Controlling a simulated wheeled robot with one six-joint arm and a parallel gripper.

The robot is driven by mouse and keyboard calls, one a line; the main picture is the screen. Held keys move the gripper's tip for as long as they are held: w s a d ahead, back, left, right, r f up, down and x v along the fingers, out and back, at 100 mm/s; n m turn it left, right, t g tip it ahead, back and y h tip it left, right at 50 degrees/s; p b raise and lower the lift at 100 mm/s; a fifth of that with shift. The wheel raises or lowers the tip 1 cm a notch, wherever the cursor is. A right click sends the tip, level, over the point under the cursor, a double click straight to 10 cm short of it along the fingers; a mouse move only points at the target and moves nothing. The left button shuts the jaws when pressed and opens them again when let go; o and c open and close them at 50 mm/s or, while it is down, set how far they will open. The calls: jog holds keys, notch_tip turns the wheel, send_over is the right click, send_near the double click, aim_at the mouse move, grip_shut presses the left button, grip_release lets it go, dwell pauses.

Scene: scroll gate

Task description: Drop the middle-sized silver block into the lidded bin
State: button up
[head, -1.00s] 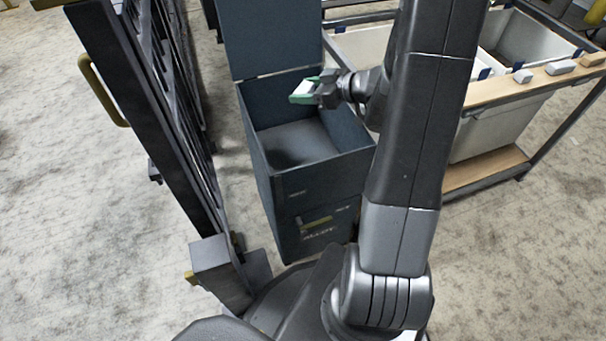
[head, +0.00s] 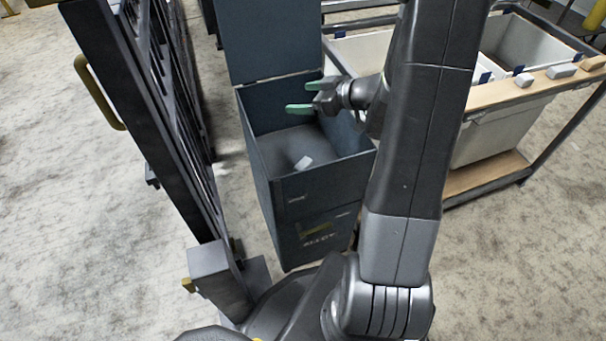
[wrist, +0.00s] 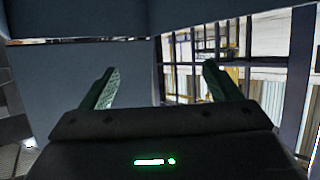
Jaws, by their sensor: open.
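The silver block (head: 303,162) is a small pale block inside the dark blue-grey lidded bin (head: 318,192). It looks to be on or near the bin's floor; I cannot tell if it is at rest. The bin's lid (head: 268,40) stands open and upright at the back. My gripper (head: 306,97) is above the bin's opening, with its green fingers apart and nothing between them. In the wrist view, the two open green fingers (wrist: 160,85) show empty, with the bin's dark wall ahead.
A dark gate frame (head: 140,130) with a yellow handle (head: 98,92) stands left of the bin. On the right is a cart with pale tubs (head: 500,130) and a wooden ledge (head: 500,92) bearing small blocks.

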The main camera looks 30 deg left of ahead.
notch_tip(320, 180, up, 10)
jog(key=p, duration=0.4)
jog(key=shift+f, duration=0.15)
jog(key=shift+f, duration=0.1)
notch_tip(320, 180, down, 10)
jog(key=b, duration=0.5)
jog(key=shift+r+p, duration=2.25)
jog(key=shift+p, duration=0.55)
jog(key=shift+f, duration=0.15)
